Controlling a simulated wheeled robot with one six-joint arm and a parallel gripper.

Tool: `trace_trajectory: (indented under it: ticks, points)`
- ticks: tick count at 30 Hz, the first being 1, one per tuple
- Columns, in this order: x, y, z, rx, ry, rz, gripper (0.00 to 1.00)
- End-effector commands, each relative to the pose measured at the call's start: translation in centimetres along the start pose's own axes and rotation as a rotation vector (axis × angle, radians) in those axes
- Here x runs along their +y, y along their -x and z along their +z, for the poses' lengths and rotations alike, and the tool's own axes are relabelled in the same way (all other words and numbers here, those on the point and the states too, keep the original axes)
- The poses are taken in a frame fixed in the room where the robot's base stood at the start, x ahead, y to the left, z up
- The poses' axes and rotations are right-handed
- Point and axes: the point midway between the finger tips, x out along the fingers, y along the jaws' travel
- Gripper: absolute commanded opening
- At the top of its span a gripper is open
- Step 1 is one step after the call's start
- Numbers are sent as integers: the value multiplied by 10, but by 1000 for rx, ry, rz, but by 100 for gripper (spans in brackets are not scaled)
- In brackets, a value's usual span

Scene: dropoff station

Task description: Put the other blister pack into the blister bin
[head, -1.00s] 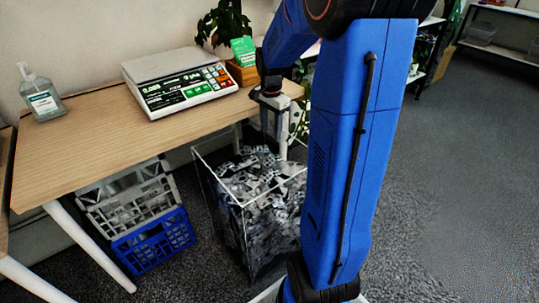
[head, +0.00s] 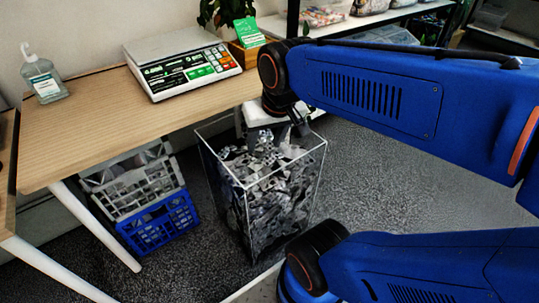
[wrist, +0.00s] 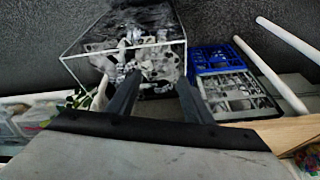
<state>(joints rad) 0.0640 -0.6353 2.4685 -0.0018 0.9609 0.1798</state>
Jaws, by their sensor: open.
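The blister bin is a clear, open-topped box (head: 318,165) standing on the floor beside the table, nearly full of silver-grey blister packs (head: 270,185). In the wrist view the bin (wrist: 75,57) lies beyond my fingertips. My gripper (head: 275,132) is over the rear part of the bin's opening, pointing down. In the wrist view my gripper (wrist: 159,77) has its two dark fingers apart. A grey patterned piece shows close to the fingers in the head view; I cannot tell whether it is a separate pack or part of the bin's contents.
The wooden table (head: 90,125) carries a scale (head: 180,65), a sanitizer bottle (head: 43,80) and a potted plant (head: 215,12) with a green card (head: 248,33). A grey crate (head: 135,190) rests on a blue crate (head: 160,225) below. Floor right of the bin is clear.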

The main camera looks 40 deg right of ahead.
Motion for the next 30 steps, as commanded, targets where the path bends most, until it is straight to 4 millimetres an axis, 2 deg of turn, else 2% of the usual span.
trace_trajectory:
  ticks: [3, 9, 30]
  points:
    - [-4, 6, 24, 33, 116, -17, 46]
    - [-6, 9, 44, 61, 227, -30, 46]
    - [-7, 10, 46, 64, 242, -31, 46]
